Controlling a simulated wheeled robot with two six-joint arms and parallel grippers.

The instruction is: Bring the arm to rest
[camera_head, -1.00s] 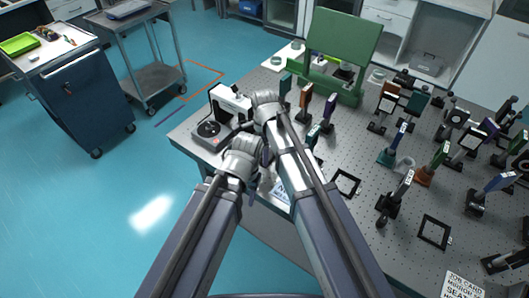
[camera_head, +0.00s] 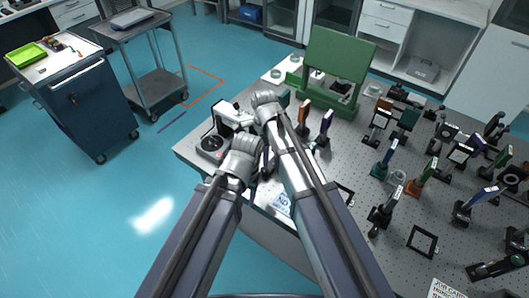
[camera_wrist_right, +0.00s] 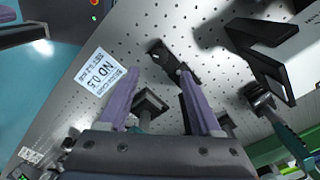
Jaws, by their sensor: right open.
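My two arms rise side by side from the bottom of the head view. My right forearm reaches over the front left of the perforated optical table (camera_head: 340,165), and its jaws are mostly hidden by the arm there. In the right wrist view my right gripper (camera_wrist_right: 158,98) is open, with two purple fingers apart and nothing held between them. A small dark-topped mount (camera_wrist_right: 150,103) shows beyond the gap between them. My left arm ends next to the right one near the table's front left edge, with its jaws hidden.
A white device (camera_head: 215,146) with a round black plate stands left of my wrists. An ND card (camera_head: 282,203) lies at the table's front edge. Several optic mounts fill the right side. A green stand (camera_head: 338,55) is behind. A blue cart (camera_head: 85,105) stands on open floor.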

